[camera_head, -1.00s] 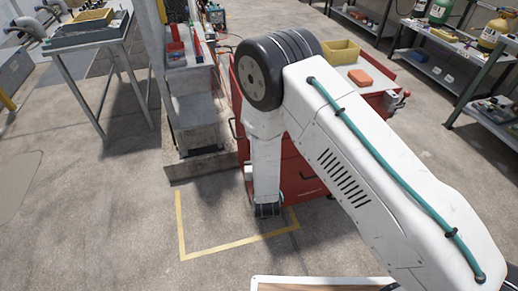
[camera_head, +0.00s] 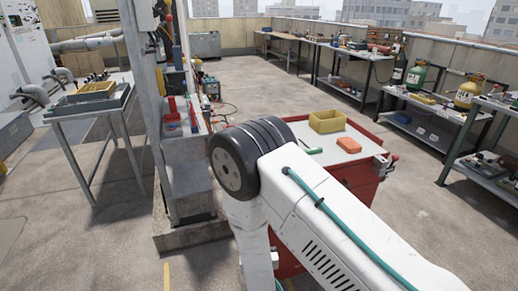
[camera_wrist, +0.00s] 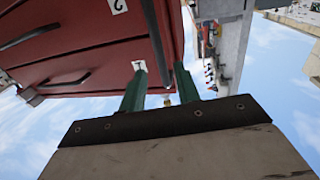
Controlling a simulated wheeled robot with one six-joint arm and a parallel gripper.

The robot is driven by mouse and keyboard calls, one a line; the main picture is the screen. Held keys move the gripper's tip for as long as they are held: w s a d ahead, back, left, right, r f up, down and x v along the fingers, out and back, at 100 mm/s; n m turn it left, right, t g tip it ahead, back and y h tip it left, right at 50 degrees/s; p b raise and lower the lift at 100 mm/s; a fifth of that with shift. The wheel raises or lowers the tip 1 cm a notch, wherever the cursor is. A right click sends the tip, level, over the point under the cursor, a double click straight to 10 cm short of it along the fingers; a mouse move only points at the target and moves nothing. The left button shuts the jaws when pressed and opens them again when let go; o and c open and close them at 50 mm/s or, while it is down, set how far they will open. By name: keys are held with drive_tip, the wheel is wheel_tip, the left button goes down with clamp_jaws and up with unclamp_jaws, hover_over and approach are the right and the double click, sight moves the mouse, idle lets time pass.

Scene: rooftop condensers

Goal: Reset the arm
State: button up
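My arm (camera_head: 330,225) reaches in from the lower right of the head view, bends at a dark round joint (camera_head: 250,158) and drops in front of a red tool cart (camera_head: 357,192). Its lower end is out of the head view. In the wrist view my gripper (camera_wrist: 160,75) has two green fingers standing apart. I see nothing held between them. The red drawer fronts of the cart (camera_wrist: 95,65) fill the upper left beyond the fingers, with a dark handle and small white labels.
A yellow bin (camera_head: 327,121), an orange box (camera_head: 349,145) and a green item lie on the cart top. A column on a concrete base (camera_head: 192,233) stands left of my arm. A table (camera_head: 90,112) is farther left. Benches and gas cylinders line the right. Open floor lies behind.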

drive_tip(key=s+f+g, duration=0.6)
drive_tip(key=f+g, duration=0.2)
drive_tip(key=g, duration=0.3)
drive_tip(key=s+d+r+g, duration=0.1)
drive_tip(key=s+d+r, duration=0.6)
drive_tip(key=r, duration=0.7)
drive_tip(key=s+d+r+m+g+h, duration=0.1)
drive_tip(key=s+d+r+g, duration=0.1)
drive_tip(key=s+d+r, duration=0.6)
drive_tip(key=s+d+r+g+h, duration=0.1)
drive_tip(key=s+d+r+g, duration=0.1)
drive_tip(key=s+d+r, duration=0.5)
drive_tip(key=shift+s+d+r+m, duration=0.2)
drive_tip(key=shift+d+r, duration=1.4)
drive_tip(key=shift+r, duration=2.2)
drive_tip(key=shift+s+d+r+m, duration=0.15)
drive_tip(key=shift+d+r, duration=1.45)
drive_tip(key=shift+r, duration=2.2)
